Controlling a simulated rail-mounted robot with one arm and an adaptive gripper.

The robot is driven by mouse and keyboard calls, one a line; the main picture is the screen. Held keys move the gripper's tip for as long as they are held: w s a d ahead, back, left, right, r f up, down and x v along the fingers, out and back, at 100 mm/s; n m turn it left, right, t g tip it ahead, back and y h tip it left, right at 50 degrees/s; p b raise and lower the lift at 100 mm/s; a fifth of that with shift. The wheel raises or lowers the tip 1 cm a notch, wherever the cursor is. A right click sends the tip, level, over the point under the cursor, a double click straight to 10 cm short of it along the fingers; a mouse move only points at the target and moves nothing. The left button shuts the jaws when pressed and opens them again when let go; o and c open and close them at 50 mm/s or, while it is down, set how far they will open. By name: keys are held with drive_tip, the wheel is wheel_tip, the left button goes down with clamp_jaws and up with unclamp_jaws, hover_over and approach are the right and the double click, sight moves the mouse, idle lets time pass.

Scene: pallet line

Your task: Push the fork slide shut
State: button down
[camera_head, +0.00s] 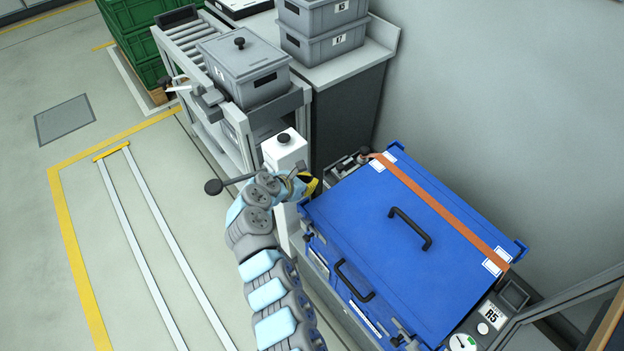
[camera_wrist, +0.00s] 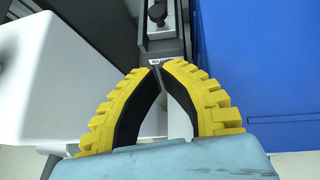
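My gripper (camera_head: 308,184) is beside the left corner of the big blue case, by a white post with a black knob (camera_head: 284,139). In the wrist view, its two yellow ribbed fingers (camera_wrist: 160,68) meet at their tips with nothing visible between them. Just beyond the tips is a dark grey bar with a small label (camera_wrist: 162,51) and a black knob above it. I cannot tell for sure whether this bar is the fork slide, how far out it stands, or whether the fingertips touch it. In the head view the place is partly hidden by my arm.
The blue case (camera_head: 380,240) with an orange strap stands close on the right. A roller rack (camera_head: 188,42) carries a lidded grey bin (camera_head: 245,70). More grey bins (camera_head: 322,30) stand on a counter behind. Open floor with two rails lies to the left.

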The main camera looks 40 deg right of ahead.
drive_tip(key=shift+d+r+b+x, duration=0.15)
drive_tip(key=shift+r+b+x, duration=0.1)
drive_tip(key=shift+b+x, duration=1.3)
drive_tip(key=shift+d+r+b+x, duration=0.25)
drive_tip(key=shift+b+x, duration=0.45)
drive_tip(key=shift+x, duration=1.55)
drive_tip(key=shift+d+r+b+x, duration=0.1)
drive_tip(key=shift+r+b+x, duration=0.1)
drive_tip(key=shift+b+x, duration=1.35)
drive_tip(key=shift+w+d+f+p, duration=0.25)
drive_tip(key=shift+d+p, duration=0.1)
drive_tip(key=shift+d, duration=0.05)
